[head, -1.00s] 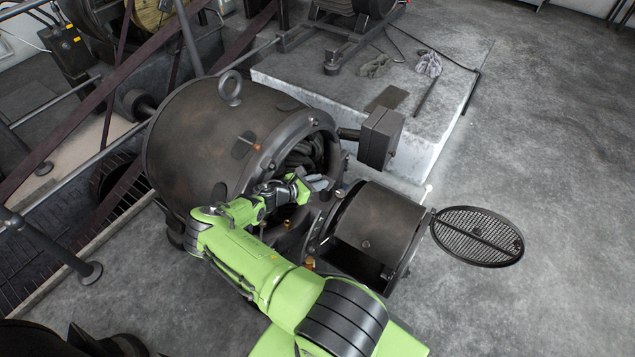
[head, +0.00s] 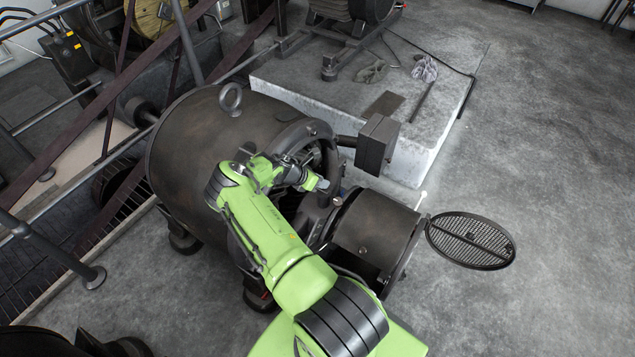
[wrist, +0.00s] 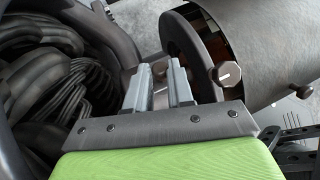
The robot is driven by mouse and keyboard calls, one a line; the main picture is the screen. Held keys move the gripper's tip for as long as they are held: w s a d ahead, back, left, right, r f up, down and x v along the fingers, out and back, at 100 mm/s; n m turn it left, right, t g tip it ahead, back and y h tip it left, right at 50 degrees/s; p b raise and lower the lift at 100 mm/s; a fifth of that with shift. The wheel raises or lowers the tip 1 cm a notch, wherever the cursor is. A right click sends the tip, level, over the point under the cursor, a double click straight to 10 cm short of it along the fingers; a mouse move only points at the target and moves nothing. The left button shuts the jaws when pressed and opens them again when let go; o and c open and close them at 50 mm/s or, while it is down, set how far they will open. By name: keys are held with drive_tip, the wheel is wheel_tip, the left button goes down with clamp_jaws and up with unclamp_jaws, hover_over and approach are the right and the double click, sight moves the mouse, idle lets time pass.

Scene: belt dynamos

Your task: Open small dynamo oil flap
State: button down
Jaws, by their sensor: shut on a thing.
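The dynamo (head: 195,140) is a dark barrel-shaped machine with a lifting ring on top, standing left of centre in the head view. My gripper (head: 320,184) is at its open right end, between the barrel and the smaller drum. In the wrist view my gripper (wrist: 160,80) has its two grey fingers close together, on a small part between them that I take to be the oil flap. The fingers hide most of that part, and its angle cannot be told. My arm covers the front of the dynamo.
A dark drum housing (head: 375,228) with a round mesh cover (head: 470,240) stands just right of my gripper. A box (head: 376,145) sticks out behind it. Dark coils (wrist: 50,80) lie left of the fingers in the wrist view, and a round knob (wrist: 228,74) right. The floor at right is clear.

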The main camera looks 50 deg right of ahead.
drive_tip(key=shift+w+d+r+y+b, duration=0.15)
drive_tip(key=shift+d+y+b, duration=0.1)
drive_tip(key=shift+d+y, duration=0.2)
drive_tip(key=shift+s+d+r+y+b, duration=0.15)
drive_tip(key=shift+d+y+b, duration=0.15)
drive_tip(key=shift+y, duration=0.25)
drive_tip(key=shift+w+d+n+y+b, duration=0.15)
drive_tip(key=shift+d+n+y+b, duration=0.15)
drive_tip(key=shift+d+y+b, duration=0.7)
drive_tip(key=y+b, duration=0.1)
drive_tip(key=b, duration=0.1)
drive_tip(key=y+b, duration=0.1)
drive_tip(key=b, duration=0.1)
drive_tip(key=shift+d+r+b, duration=0.25)
drive_tip(key=shift+b, duration=0.05)
drive_tip(key=shift+d+n+y+b, duration=0.15)
drive_tip(key=shift+n+y+b, duration=0.15)
drive_tip(key=shift+y+b, duration=0.25)
drive_tip(key=c, duration=1)
unclamp_jaws()
